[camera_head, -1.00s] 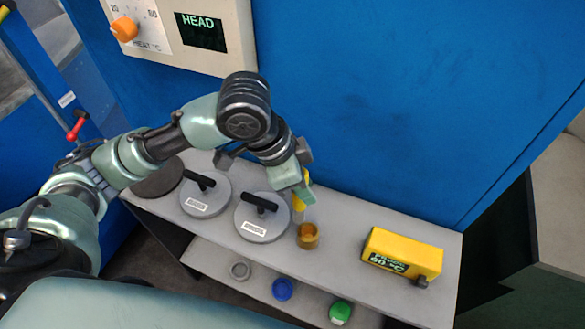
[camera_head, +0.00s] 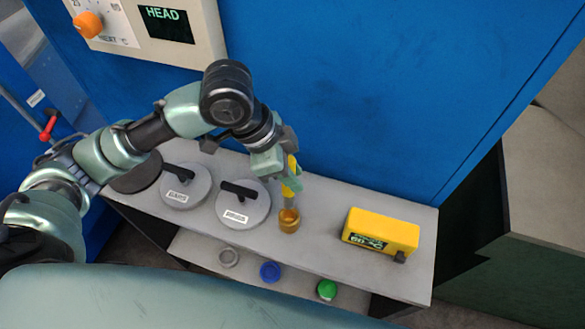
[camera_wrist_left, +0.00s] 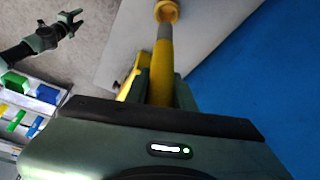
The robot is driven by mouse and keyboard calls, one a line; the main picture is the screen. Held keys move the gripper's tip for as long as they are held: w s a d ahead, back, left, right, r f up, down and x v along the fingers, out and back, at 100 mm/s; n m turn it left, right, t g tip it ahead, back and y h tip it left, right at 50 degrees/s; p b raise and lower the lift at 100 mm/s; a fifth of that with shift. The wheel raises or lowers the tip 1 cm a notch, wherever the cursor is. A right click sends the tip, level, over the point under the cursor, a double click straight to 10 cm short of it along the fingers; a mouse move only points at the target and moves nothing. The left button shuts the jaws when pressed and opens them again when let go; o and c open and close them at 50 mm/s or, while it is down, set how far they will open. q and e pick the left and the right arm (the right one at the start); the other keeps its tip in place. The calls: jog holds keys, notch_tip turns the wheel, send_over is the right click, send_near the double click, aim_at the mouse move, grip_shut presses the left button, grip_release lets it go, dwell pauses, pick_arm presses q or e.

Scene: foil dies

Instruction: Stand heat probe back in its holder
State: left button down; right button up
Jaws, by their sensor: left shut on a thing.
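My left gripper (camera_head: 286,178) is shut on the heat probe (camera_head: 293,186), a yellow rod with a grey lower end, above the bench top. The probe also shows in the left wrist view (camera_wrist_left: 161,75), running away from the fingers. The holder (camera_head: 289,221), an amber cup, stands on the bench right below the gripper; it shows at the top of the left wrist view (camera_wrist_left: 166,11). The probe's grey tip is at the cup's mouth; I cannot tell how far inside. My right gripper (camera_wrist_left: 73,25) appears open and empty at the upper left of the left wrist view.
Two grey discs with black handles (camera_head: 186,186) (camera_head: 242,204) lie left of the holder. A yellow box with a display (camera_head: 381,231) lies to the right. Grey, blue (camera_head: 270,271) and green (camera_head: 327,290) caps sit on the lower shelf. A blue wall (camera_head: 370,90) rises behind.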

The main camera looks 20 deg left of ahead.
pick_arm(q)
jog(key=shift+f+b, duration=0.95)
jog(key=shift+f, duration=1.45)
jog(key=shift+p, duration=0.4)
jog(key=shift+p, duration=0.6)
